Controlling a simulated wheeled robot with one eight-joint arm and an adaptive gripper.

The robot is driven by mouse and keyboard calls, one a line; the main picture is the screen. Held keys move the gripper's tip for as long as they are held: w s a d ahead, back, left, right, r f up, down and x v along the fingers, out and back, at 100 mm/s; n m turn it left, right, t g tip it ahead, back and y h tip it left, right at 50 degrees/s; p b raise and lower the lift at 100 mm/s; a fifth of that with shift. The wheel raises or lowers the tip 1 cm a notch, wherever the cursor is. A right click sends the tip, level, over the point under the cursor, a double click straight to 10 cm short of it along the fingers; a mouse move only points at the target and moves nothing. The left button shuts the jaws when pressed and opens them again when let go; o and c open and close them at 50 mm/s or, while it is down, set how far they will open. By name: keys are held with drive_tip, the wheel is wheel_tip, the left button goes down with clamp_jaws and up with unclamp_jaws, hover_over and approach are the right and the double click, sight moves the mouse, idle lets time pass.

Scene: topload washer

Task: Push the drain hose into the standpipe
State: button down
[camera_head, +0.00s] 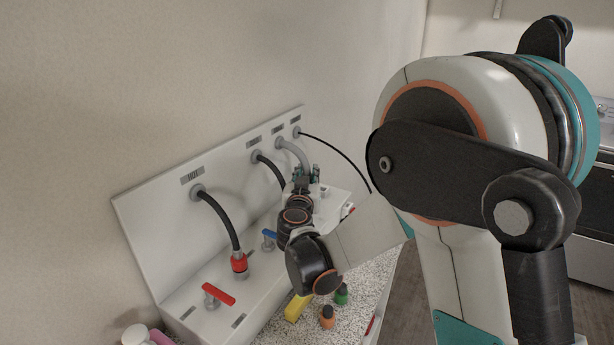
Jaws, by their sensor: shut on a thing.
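The grey drain hose (294,148) comes out of a round port in the upright white panel and bends down to my gripper. My gripper (307,173) is small and far off in the view, with its fingers shut on the hose near its lower end. My wrist and forearm cover the area below the fingers. The hose tip is not clearly visible. I cannot pick out the standpipe's opening; it seems hidden by or close to my gripper, so I cannot tell how the tip sits relative to it.
A black hose (222,221) runs to a red-collared fitting (239,263). Another black hose (272,170) and a thin black cable (341,152) are nearby. A red-handled valve (218,294) and a blue-handled valve (269,235) stand on the ledge. A yellow object (297,307) and small bottles (327,317) lie in front.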

drive_tip(key=shift+f+b, duration=0.35)
drive_tip(key=shift+f, duration=0.2)
drive_tip(key=shift+r, duration=0.2)
drive_tip(key=shift+r+p, duration=1.65)
drive_tip(key=shift+r, duration=0.6)
drive_tip(key=shift+f+b, duration=1.7)
drive_tip(key=shift+f, duration=0.7)
idle(0.7)
drive_tip(key=c, duration=1.3)
unclamp_jaws()
drive_tip(key=s, duration=0.4)
drive_tip(key=s+a, duration=0.1)
drive_tip(key=s, duration=0.3)
drive_tip(key=s+a, duration=0.1)
drive_tip(key=s, duration=0.2)
drive_tip(key=shift+s+r, duration=0.3)
drive_tip(key=shift+s, duration=0.1)
